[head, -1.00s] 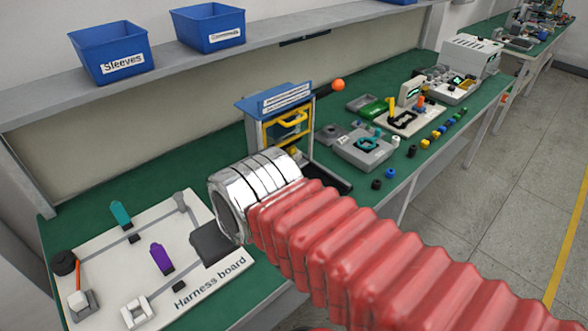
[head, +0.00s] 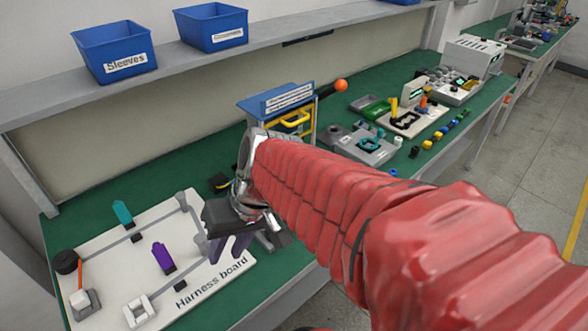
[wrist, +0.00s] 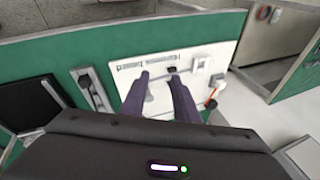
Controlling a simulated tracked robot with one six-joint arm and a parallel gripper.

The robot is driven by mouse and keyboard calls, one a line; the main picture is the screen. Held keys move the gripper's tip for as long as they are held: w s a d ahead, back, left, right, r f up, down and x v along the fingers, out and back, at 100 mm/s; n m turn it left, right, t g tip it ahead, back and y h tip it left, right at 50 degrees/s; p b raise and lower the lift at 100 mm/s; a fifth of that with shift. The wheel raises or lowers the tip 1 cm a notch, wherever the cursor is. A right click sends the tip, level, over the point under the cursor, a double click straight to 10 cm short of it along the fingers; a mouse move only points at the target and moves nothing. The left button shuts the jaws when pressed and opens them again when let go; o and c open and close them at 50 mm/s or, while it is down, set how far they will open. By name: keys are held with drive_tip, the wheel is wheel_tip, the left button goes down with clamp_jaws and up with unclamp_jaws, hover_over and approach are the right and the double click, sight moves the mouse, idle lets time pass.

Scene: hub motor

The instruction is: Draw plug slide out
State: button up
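The likely plug slide unit is a blue-topped stand (head: 276,101) with a yellow handle (head: 296,118), at the back of the green bench in the head view. My arm hides its lower part, so I cannot tell how far any slide is out. My gripper (head: 228,258) is left of and nearer than this stand, pointing down above the right end of the harness board. In the wrist view my gripper (wrist: 158,77) shows two dark purple fingers apart with nothing between them.
The white harness board (head: 205,285) carries a teal peg (head: 122,212), a purple peg (head: 162,258) and other pieces. A small black and yellow item (head: 220,183) lies behind my wrist. Blue bins (head: 115,52) stand on the shelf. A grey fixture (head: 370,148) and small parts are at right.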

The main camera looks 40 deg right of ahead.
drive_tip(key=w+d+f+m+t+y, duration=0.2)
drive_tip(key=w+d+f+m+t, duration=0.15)
drive_tip(key=w+d, duration=0.35)
drive_tip(key=w+d+f+m+t+y, duration=0.3)
drive_tip(key=w+d+m, duration=0.15)
drive_tip(key=d, duration=0.45)
drive_tip(key=s+d+f+m+t+h, duration=0.1)
drive_tip(key=d+f+m+t+h, duration=0.1)
drive_tip(key=d, duration=0.5)
drive_tip(key=s+d+f+m+t+h, duration=0.1)
drive_tip(key=d+f+m+t+h, duration=0.1)
drive_tip(key=d, duration=0.6)
drive_tip(key=s+d+f+m+t+h, duration=0.1)
drive_tip(key=d+f+m+t+h, duration=0.1)
drive_tip(key=d, duration=0.5)
drive_tip(key=shift+s+d+f+m+h, duration=0.15)
drive_tip(key=shift+s+f+m+h, duration=0.2)
drive_tip(key=shift+f+m+h, duration=0.4)
drive_tip(key=shift+r, duration=0.15)
drive_tip(key=shift+w, duration=0.1)
drive_tip(key=x, duration=1.3)
drive_tip(key=shift+w+d, duration=0.1)
drive_tip(key=shift+w, duration=0.25)
drive_tip(key=shift+c, duration=0.4)
